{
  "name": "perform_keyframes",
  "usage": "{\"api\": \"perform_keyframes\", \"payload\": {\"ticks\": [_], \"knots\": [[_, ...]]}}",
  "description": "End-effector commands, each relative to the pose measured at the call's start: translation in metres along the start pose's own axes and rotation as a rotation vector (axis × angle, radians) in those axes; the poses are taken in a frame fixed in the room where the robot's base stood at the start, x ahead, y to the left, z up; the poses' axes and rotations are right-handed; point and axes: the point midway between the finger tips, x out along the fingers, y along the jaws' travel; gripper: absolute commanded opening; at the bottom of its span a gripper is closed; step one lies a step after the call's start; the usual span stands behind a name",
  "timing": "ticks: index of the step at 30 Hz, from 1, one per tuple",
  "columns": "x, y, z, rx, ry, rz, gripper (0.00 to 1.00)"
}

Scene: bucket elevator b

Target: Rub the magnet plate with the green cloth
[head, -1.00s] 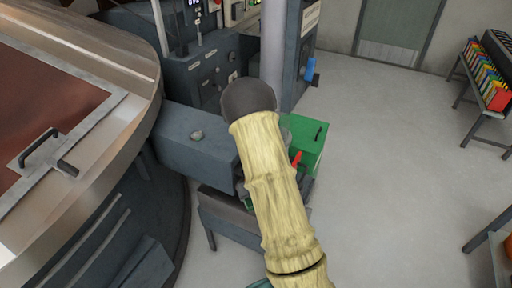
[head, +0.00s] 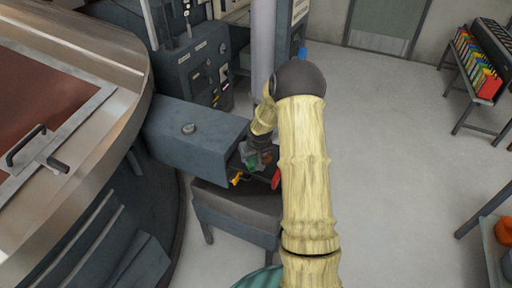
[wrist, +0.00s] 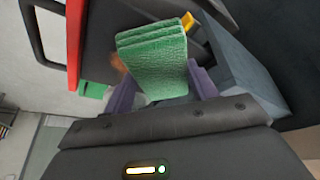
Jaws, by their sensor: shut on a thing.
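My gripper (wrist: 160,90) is shut on the folded green cloth (wrist: 152,62), which stands out between the purple fingers in the wrist view. In the head view my gripper (head: 258,154) is low beside the grey box-shaped housing, and a bit of green shows there. Beyond the cloth in the wrist view is a dark flat surface (wrist: 100,28), probably the magnet plate, with an orange-brown patch (wrist: 118,66) partly hidden by the cloth. I cannot tell whether the cloth touches it.
The grey housing (head: 190,135) juts out left of my gripper. A grey stand (head: 232,212) is below. A red bar (wrist: 74,40) and a yellow piece (wrist: 188,22) are near the cloth. A grey post (head: 263,45) rises behind.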

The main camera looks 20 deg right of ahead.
Motion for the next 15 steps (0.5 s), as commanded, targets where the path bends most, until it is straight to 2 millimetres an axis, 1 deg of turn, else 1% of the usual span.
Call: {"api": "perform_keyframes", "payload": {"ticks": [1,3,6,15], "knots": [[-0.006,0.009,-0.010,0.014,0.004,-0.004,0.39],[-0.012,0.015,-0.018,0.017,0.001,-0.013,0.39],[-0.018,0.019,-0.025,0.019,-0.001,-0.021,0.39],[-0.018,0.020,-0.025,0.017,-0.003,-0.022,0.39]]}}
